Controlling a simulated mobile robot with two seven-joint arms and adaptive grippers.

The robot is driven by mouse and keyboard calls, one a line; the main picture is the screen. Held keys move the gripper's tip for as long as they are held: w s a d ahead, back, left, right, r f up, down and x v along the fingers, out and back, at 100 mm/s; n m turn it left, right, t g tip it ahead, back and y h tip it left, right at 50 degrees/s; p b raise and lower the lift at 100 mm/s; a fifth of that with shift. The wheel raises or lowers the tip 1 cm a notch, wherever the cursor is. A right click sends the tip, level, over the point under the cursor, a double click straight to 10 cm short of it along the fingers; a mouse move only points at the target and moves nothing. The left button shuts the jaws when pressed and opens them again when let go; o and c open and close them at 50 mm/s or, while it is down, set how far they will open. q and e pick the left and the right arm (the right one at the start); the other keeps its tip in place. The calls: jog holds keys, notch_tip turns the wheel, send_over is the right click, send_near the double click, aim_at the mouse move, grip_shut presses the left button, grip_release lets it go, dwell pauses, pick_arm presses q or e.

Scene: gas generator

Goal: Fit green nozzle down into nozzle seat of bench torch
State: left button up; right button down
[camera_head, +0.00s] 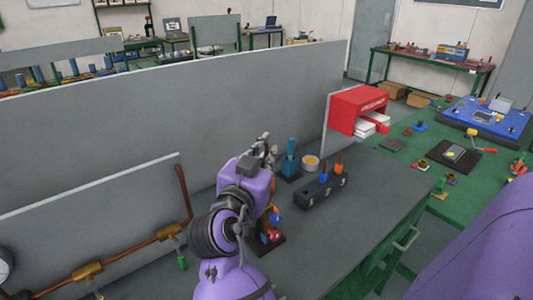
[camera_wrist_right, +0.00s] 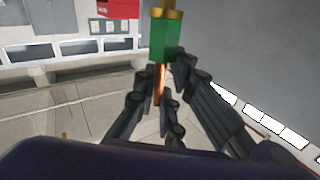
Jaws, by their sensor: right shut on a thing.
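The nozzle is not clearly visible in the head view.
A black rack (camera_head: 322,192) holds blue and orange pieces to the right. A teal tool (camera_head: 290,157) and a yellowish roll (camera_head: 311,162) are behind it. A red box (camera_head: 358,109) stands at the back. Copper piping (camera_head: 133,252) runs at left. The bench's right part is clear.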

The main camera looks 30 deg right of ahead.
pick_arm(q)
jog(key=shift+w, duration=0.1)
jog(key=shift+w+d+r, duration=0.1)
jog(key=shift+w+d, duration=0.15)
jog(key=shift+w, duration=0.15)
jog(key=shift+s+a+f, duration=0.2)
jog(key=shift+s+f, duration=0.2)
jog(key=shift+s, duration=0.4)
pick_arm(e)
jog(key=shift+f, duration=0.2)
pick_arm(q)
jog(key=shift+f, duration=0.15)
pick_arm(e)
jog(key=shift+f, duration=0.15)
pick_arm(q)
jog(key=shift+w+d+f+b, duration=0.1)
jog(key=shift+w+f+b, duration=0.1)
jog(key=shift+b, duration=0.25)
pick_arm(e)
jog(key=shift+f, duration=0.3)
